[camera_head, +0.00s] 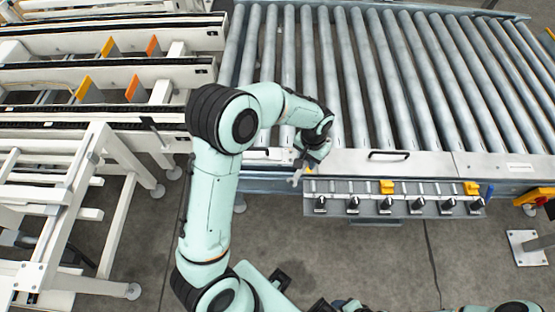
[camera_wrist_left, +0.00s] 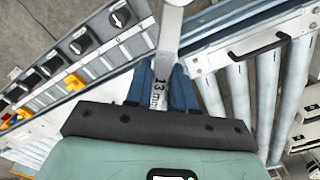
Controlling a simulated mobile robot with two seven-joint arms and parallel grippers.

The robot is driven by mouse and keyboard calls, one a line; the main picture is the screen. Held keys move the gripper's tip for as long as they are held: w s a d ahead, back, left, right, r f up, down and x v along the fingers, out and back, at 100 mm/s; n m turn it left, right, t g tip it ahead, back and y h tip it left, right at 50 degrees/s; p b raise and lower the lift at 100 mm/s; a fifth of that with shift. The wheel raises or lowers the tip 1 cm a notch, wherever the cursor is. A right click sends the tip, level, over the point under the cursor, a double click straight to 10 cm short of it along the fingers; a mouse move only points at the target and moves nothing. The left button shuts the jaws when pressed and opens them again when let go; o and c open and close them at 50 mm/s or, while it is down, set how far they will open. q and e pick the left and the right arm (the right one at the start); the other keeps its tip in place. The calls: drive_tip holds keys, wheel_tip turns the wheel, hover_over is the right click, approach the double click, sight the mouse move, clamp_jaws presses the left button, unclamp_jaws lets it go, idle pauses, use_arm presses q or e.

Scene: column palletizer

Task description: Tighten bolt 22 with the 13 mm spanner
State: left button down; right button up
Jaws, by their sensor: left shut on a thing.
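My left gripper (camera_head: 304,163) is shut on the 13 mm spanner (camera_head: 296,178) at the conveyor's near left corner. In the left wrist view, the grey spanner (camera_wrist_left: 169,40) stands up between the blue fingers of the left gripper (camera_wrist_left: 163,88). Its handle reads "13 mm", and its far end runs out of the top of that view. In the head view its free end points down and left, past the side of the conveyor frame. I cannot pick out bolt 22 in either view; no number is readable. My right gripper is not in view.
A roller conveyor (camera_head: 405,65) fills the back right, with a black handle (camera_head: 388,155) on its near rail. A panel (camera_head: 435,207) with several black knobs and yellow parts hangs below the rail. White frames (camera_head: 110,140) stand left. The floor (camera_head: 385,265) in front has free room.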

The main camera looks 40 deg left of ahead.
use_arm(q)
drive_tip(key=shift+n, duration=0.3)
drive_tip(key=a+f+b, duration=0.4)
drive_tip(key=f, duration=0.2)
drive_tip(key=a+f+b, duration=0.4)
drive_tip(key=f, duration=0.2)
drive_tip(key=s+a+f+b, duration=0.1)
drive_tip(key=a+f+b, duration=0.3)
drive_tip(key=a+f, duration=0.1)
drive_tip(key=shift+a+f, duration=0.1)
drive_tip(key=shift+f, duration=0.55)
drive_tip(key=w+d+n+p, duration=0.1)
drive_tip(key=w+d+n, duration=0.5)
drive_tip(key=d+n, duration=0.3)
drive_tip(key=n, duration=0.3)
drive_tip(key=shift+w+r+p, duration=0.2)
drive_tip(key=shift+w+p, duration=0.15)
drive_tip(key=shift+w, duration=0.05)
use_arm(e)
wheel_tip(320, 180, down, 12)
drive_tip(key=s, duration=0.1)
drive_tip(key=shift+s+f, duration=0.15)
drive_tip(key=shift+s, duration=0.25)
use_arm(q)
drive_tip(key=shift+f, duration=0.45)
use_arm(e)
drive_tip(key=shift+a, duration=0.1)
